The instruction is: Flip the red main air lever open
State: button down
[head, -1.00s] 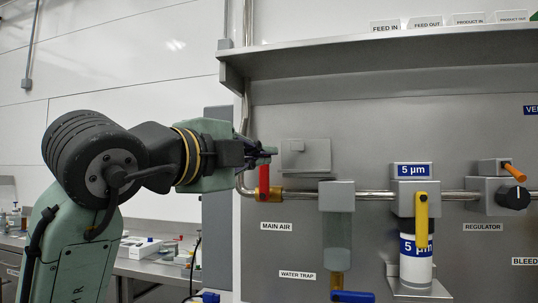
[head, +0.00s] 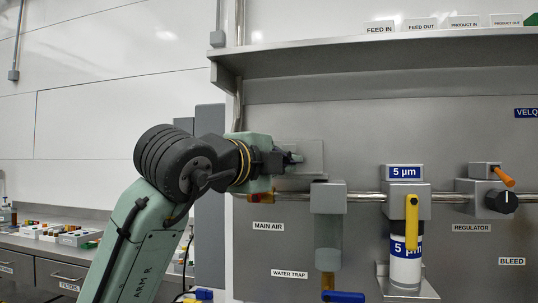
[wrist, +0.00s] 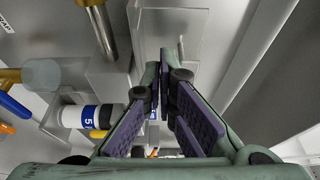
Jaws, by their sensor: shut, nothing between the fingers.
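My gripper (head: 293,158) reaches right in front of the panel, above the pipe. In the wrist view my gripper (wrist: 162,60) has its fingers together at the tips with nothing between them. Whether the lever has turned cannot be seen.
A water trap (head: 328,199) with a blue lever (head: 343,296) stands right of my gripper. Further right are a filter with a yellow lever (head: 411,218) and a regulator (head: 480,196). A shelf (head: 370,58) juts out above.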

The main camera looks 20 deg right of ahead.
jog(key=w+a, duration=0.1)
jog(key=w+a+p, duration=0.1)
jog(key=w, duration=0.1)
jog(key=shift+a, duration=0.1)
jog(key=shift+w, duration=0.1)
dwell(0.5)
